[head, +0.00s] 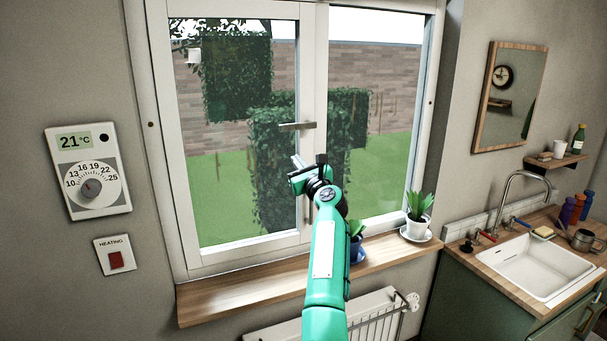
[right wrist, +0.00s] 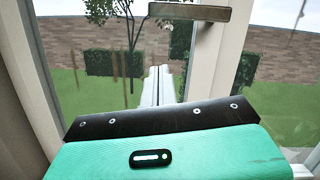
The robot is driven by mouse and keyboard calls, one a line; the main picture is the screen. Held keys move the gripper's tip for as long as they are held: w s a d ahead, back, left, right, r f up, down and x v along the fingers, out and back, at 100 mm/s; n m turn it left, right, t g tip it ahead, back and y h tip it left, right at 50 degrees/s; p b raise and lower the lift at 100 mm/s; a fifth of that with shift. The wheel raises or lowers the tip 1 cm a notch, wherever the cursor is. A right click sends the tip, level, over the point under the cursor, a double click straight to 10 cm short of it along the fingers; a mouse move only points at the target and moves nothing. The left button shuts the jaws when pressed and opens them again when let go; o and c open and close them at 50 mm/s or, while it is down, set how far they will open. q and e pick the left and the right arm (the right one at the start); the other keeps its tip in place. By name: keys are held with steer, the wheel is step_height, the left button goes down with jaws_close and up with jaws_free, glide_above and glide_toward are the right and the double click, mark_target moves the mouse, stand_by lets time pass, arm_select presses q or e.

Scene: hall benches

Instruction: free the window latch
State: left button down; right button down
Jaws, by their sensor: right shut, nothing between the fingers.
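The window (head: 313,90) has two panes with a white post between them. Its latch handle (head: 297,126) is a grey metal lever lying about level, at mid-height of the post. In the right wrist view the handle (right wrist: 190,12) crosses the top of the picture, beyond my fingertips. My right gripper (head: 298,162), on a green arm, is just below the handle in the head view. Its two pale fingers (right wrist: 158,80) are shut together with nothing between them, and they look apart from the handle. My left gripper is in neither view.
A wooden sill (head: 240,288) runs under the window, with a potted plant (head: 418,216) at right and another partly behind my arm. A radiator (head: 372,315) is below. A sink (head: 535,262) stands at right; a thermostat (head: 88,172) is at left.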

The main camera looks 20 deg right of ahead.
steer(key=v, duration=0.3)
steer(key=shift+s+d+f+b, duration=0.1)
steer(key=shift+s+f+b, duration=0.05)
steer(key=shift+s+b, duration=0.25)
steer(key=shift+w, duration=0.1)
